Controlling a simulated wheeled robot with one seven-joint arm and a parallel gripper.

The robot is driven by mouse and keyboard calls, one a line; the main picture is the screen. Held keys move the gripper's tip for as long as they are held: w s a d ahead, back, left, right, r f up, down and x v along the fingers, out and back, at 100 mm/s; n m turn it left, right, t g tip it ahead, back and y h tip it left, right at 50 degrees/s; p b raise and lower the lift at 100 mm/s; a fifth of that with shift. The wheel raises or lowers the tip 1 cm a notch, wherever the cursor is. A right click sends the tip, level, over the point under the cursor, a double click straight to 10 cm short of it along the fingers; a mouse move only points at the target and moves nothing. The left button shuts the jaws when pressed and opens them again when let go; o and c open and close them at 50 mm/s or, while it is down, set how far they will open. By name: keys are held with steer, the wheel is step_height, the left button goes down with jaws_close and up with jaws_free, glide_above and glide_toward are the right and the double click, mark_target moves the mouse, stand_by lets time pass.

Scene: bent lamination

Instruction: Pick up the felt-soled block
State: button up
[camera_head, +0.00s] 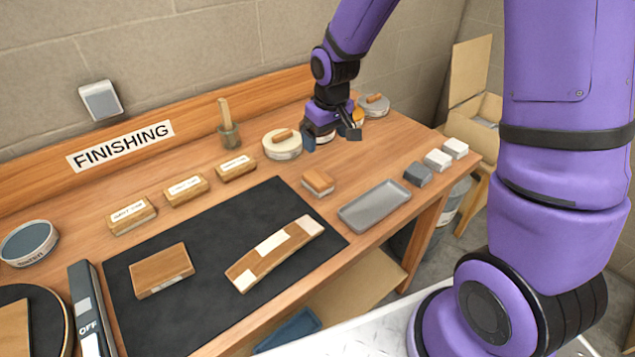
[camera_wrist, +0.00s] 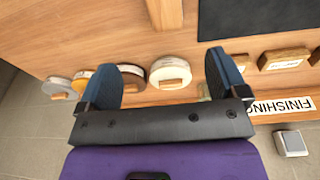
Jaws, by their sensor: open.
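The felt-soled block (camera_head: 318,182) appears to be the small wooden block with a pale grey lower layer. It rests on the bench between the black mat and the grey tray. In the wrist view a wooden block (camera_wrist: 165,12), probably the same one, is cut off by the top edge. My gripper (camera_head: 332,138) is open above the back of the bench, behind the block and near the round tins. In the wrist view my gripper's (camera_wrist: 168,75) two blue fingers are wide apart, with nothing held between them.
A white-lidded tin (camera_head: 282,148) stands beside my gripper; a brush cup (camera_head: 229,135) is left of it. The black mat (camera_head: 215,225) bears a wooden block and a curved strip. The grey tray (camera_head: 374,205) is right of the felt-soled block; small grey and white blocks (camera_head: 438,160) lie beyond.

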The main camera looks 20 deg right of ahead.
glide_toward(318, 177)
steer(key=shift+w+a+f, duration=0.1)
steer(key=shift+w+f, duration=0.15)
steer(key=shift+w, duration=0.05)
steer(key=f, duration=0.7)
steer(key=w+f, duration=0.1)
steer(key=f, duration=0.2)
steer(key=shift+f, duration=0.2)
steer(key=c, duration=1.1)
steer(key=shift+w+r, duration=0.1)
steer(key=shift+r, duration=0.05)
